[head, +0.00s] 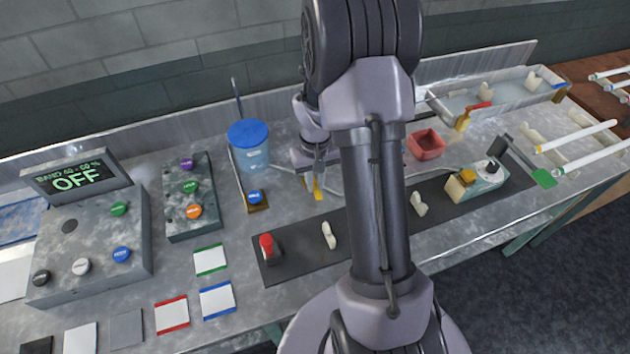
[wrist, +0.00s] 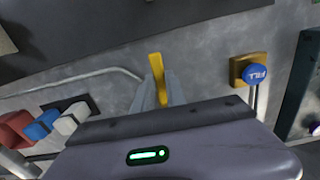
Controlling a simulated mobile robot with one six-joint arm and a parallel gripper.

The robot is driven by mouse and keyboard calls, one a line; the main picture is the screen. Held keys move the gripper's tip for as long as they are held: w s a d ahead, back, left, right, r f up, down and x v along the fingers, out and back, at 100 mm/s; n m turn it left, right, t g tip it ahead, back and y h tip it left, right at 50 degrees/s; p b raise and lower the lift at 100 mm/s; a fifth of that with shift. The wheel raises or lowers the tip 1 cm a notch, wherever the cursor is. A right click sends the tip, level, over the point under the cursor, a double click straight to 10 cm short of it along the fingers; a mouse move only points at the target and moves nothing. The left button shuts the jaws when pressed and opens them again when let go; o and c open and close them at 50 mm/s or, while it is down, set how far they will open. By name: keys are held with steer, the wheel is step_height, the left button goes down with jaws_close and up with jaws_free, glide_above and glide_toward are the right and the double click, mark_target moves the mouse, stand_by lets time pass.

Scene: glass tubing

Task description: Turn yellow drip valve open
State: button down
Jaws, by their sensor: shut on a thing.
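The yellow drip valve lever (wrist: 155,66) stands between my gripper's fingers (wrist: 161,95) in the wrist view, its tip sticking out beyond them. The gripper is shut on it. In the head view the yellow lever (head: 318,190) shows just below my gripper (head: 314,174), near the middle of the bench. The valve body and the lower part of the lever are hidden by the gripper.
A blue FILL button on a brass base (wrist: 255,72) is right of the lever in the wrist view. A blue-lidded jar (head: 250,148) stands behind left, a red tray (head: 426,145) to the right. A dark strip (head: 290,245) with a red-topped fixture (head: 267,246) lies in front.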

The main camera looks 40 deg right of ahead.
mark_target(315, 187)
steer(key=c, duration=1.4)
jaws_free()
steer(key=shift+o, duration=0.2)
step_height(315, 187, up, 18)
steer(key=p, duration=0.5)
steer(key=shift+f, duration=0.25)
